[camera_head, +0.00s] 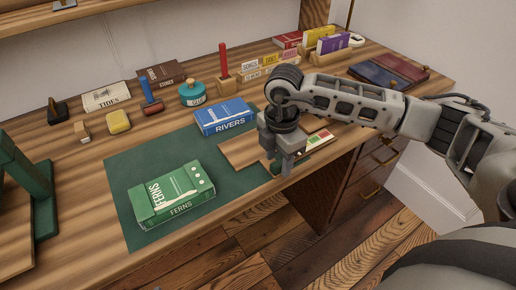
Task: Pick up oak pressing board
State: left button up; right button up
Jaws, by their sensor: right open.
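A flat, light-brown wooden board, which looks like the oak pressing board (238,151), lies on the green mat (122,180) near the desk's front edge. My right gripper (280,166) points down over the board's right end and hides part of it. Its jaws are open. I cannot tell whether the fingers touch the board or stand around its edge. My left gripper is not in view.
The green FERNS book (170,197) lies on the mat to the left, and the blue RIVERS book (224,117) lies behind the board. A small colored card (319,137) is right of the gripper. A green stand (42,200) is at far left. Mat between the books is clear.

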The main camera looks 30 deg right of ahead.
jog(key=shift+f, duration=0.25)
grip_shut()
jog(key=shift+r, duration=0.1)
